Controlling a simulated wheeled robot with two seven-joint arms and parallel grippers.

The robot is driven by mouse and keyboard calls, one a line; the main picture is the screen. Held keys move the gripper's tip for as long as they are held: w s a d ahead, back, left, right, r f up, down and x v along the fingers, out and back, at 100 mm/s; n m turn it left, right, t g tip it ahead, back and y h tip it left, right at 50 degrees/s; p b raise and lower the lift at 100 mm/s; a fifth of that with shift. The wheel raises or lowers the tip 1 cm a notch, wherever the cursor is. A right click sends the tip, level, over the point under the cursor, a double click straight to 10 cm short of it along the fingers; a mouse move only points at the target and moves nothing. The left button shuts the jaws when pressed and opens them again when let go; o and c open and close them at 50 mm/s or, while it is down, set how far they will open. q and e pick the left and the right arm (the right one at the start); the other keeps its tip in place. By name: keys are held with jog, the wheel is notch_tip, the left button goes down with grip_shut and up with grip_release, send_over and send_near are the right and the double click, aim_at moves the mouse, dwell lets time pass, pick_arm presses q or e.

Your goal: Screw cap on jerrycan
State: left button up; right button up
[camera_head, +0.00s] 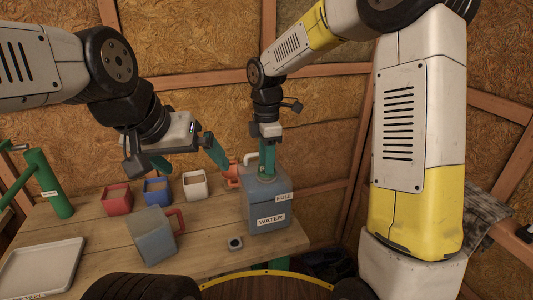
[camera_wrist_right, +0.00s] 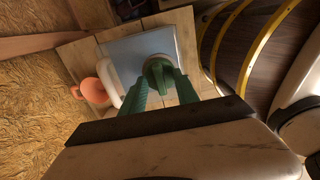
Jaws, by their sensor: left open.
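The blue-grey jerrycan (camera_head: 268,212), labelled "WATER" and "FULL", stands upright at the right end of the wooden table. Its top and pale handle (camera_wrist_right: 116,90) show in the right wrist view. The green cap (camera_wrist_right: 157,70) is at the opening on top of the jerrycan; whether it is fully seated I cannot tell. My right gripper (camera_head: 267,162) points straight down over the jerrycan, its green fingers (camera_wrist_right: 161,80) shut on the cap's sides. My left gripper (camera_head: 190,158) is open and empty, above the back of the table left of the jerrycan.
Red (camera_head: 117,199), blue (camera_head: 157,191) and white (camera_head: 195,185) cups stand at the back. A grey pitcher (camera_head: 152,240) with a red handle is in front of them. A small dark block (camera_head: 235,243) lies near the jerrycan. A tray (camera_head: 42,268) and green stand (camera_head: 50,187) are at left.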

jog(key=shift+r, duration=0.1)
notch_tip(320, 180, up, 8)
jog(key=shift+f, duration=0.2)
dwell(0.3)
dwell(0.5)
jog(key=shift+s+d+r, duration=0.15)
jog(key=shift+d+r, duration=0.05)
jog(key=shift+d, duration=0.05)
jog(key=s+d+r+m+t+y, duration=0.1)
jog(key=s+d+r+m+t, duration=0.1)
jog(key=s+d+m, duration=0.5)
jog(key=s+d+r+m+t+y, duration=0.1)
jog(key=s+d+m+t, duration=0.3)
jog(key=s+m, duration=0.8)
jog(key=d+r+m, duration=0.1)
jog(key=d+m, duration=0.1)
jog(key=shift+s+d, duration=0.15)
jog(key=shift+d, duration=0.2)
